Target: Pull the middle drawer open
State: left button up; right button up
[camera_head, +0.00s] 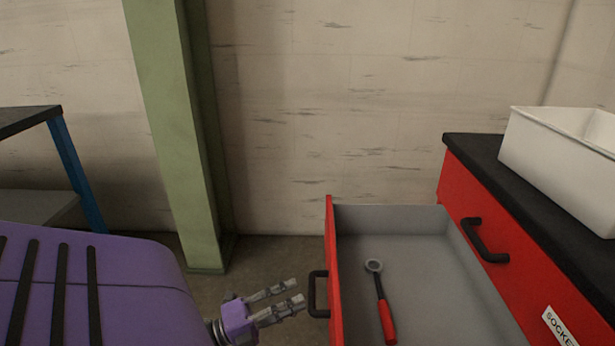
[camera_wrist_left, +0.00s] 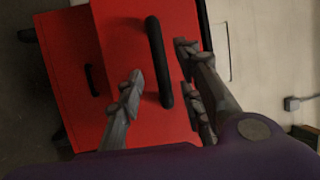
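The red drawer (camera_head: 334,270) stands open below the closed top drawer, its grey inside showing. Whether it is the middle one cannot be told from the head view alone. Its black bar handle (camera_head: 318,294) is on the front, facing left; it also shows in the left wrist view (camera_wrist_left: 158,62). My left gripper (camera_head: 294,293) is just left of the handle, with a small gap between fingertips and handle. Its fingers are apart and empty; in the wrist view the handle appears between them. My right gripper is not in view.
A ratchet-like tool with a red handle (camera_head: 386,317) lies in the open drawer. The closed top drawer has a black handle (camera_head: 484,241) and a partly visible label. A white bin (camera_head: 555,150) sits on the black cabinet top (camera_head: 480,160). A green post (camera_head: 170,120) stands behind.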

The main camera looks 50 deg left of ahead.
pick_arm(q)
jog(key=v, duration=0.6)
jog(key=shift+s, duration=0.25)
jog(key=shift+a, duration=0.1)
